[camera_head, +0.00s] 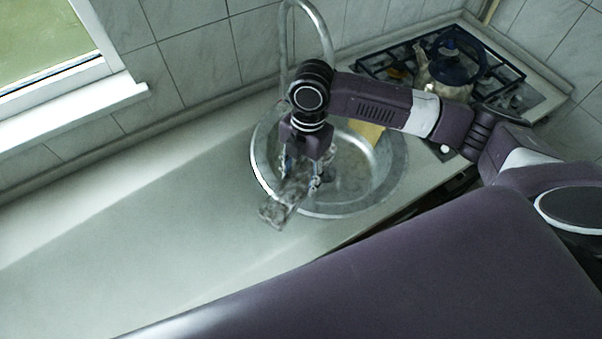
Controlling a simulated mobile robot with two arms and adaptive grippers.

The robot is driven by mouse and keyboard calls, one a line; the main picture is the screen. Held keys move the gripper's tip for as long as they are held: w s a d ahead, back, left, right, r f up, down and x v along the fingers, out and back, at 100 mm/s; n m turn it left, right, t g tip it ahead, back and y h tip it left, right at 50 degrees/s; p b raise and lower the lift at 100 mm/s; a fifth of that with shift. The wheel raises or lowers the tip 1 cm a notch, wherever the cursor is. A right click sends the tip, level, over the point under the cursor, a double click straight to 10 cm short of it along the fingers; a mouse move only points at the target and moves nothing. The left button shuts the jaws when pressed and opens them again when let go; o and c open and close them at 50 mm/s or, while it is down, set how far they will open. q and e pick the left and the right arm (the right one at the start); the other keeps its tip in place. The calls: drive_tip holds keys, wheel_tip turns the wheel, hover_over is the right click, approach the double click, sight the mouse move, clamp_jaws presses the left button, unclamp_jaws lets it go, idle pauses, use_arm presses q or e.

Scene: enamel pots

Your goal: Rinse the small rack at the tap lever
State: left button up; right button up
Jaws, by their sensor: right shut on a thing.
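The small rack (274,212) is a greyish, partly see-through piece, tilted, at the near left rim of the round sink. My right gripper (300,180) points down over the left part of the sink and is shut on the rack's upper end. The metal tap (318,20) rises behind the sink as a tall curved spout. Its lower part and any lever are hidden behind my right arm. The round steel sink (385,165) lies under the gripper. My left gripper is not in view.
A yellowish piece, perhaps a sponge (368,132), lies at the sink's far side. A kettle (445,72) stands on the gas hob (400,58) at the back right. The pale worktop (140,235) left of the sink is clear. A tiled wall and window sill bound the back.

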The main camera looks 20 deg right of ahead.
sight(308, 166)
drive_tip(key=n, duration=0.1)
drive_tip(key=f+n+p, duration=0.1)
drive_tip(key=shift+s+n, duration=0.3)
drive_tip(key=shift+n, duration=0.1)
drive_tip(key=shift+w+d+f, duration=0.1)
drive_tip(key=shift+f, duration=0.15)
drive_tip(key=shift+w+d+f+b, duration=0.2)
drive_tip(key=shift+w+d+b, duration=0.25)
drive_tip(key=shift+b, duration=0.3)
drive_tip(key=w+d+b, duration=0.1)
drive_tip(key=w+b, duration=0.1)
drive_tip(key=w+d+f+b, duration=0.1)
drive_tip(key=w+d+b, duration=0.1)
drive_tip(key=w+b, duration=0.1)
drive_tip(key=w+d+b, duration=0.2)
drive_tip(key=shift+w+d+f, duration=0.1)
drive_tip(key=shift+d+f, duration=0.15)
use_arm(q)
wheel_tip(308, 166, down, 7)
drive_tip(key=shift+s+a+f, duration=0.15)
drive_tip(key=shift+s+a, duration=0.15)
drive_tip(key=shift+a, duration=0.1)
use_arm(e)
drive_tip(key=shift+w+d+f, duration=0.15)
drive_tip(key=shift+w+d, duration=0.35)
drive_tip(key=shift+w, duration=0.2)
drive_tip(key=shift+w+d+f, duration=0.15)
drive_tip(key=shift+w+d, duration=0.35)
drive_tip(key=shift+w, duration=0.15)
